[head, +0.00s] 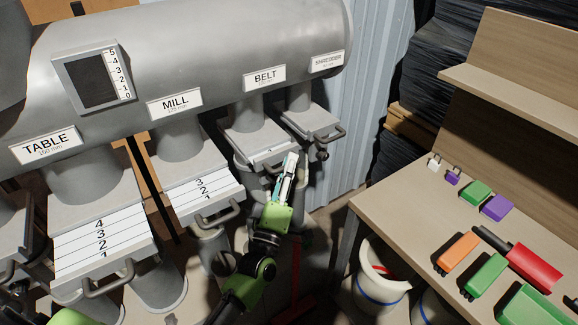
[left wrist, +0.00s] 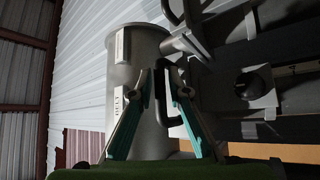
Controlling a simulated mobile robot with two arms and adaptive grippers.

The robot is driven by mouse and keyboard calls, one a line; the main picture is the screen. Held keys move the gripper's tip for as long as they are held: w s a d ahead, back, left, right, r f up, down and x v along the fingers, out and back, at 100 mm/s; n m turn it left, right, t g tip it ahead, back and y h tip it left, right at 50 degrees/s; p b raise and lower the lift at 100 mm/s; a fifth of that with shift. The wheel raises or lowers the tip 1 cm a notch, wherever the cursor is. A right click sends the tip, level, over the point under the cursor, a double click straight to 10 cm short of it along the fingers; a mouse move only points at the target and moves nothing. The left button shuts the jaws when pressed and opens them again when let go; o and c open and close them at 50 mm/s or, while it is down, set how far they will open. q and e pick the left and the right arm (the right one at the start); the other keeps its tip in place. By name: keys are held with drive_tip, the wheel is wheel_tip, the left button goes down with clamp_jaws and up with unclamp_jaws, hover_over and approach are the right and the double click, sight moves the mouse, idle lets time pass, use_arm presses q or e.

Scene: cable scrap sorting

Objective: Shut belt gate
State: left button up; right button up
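The belt gate (head: 272,155) is a grey slide under the duct labelled BELT. A short pale strip of its plate shows, with one number partly visible. My left gripper (head: 291,163) is at the front of this gate and covers much of its handle. In the left wrist view, the two fingers of the left gripper (left wrist: 160,76) stand apart, with a dark looped handle (left wrist: 161,97) between and just beyond them. I cannot tell whether either finger touches it. My right gripper is in neither view.
The table gate (head: 100,240) and mill gate (head: 203,190) stand out with numbered plates showing. The shredder gate (head: 312,122) is close on the right, its handle near my gripper.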

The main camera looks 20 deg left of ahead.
use_arm(q)
drive_tip(key=v, duration=1.2)
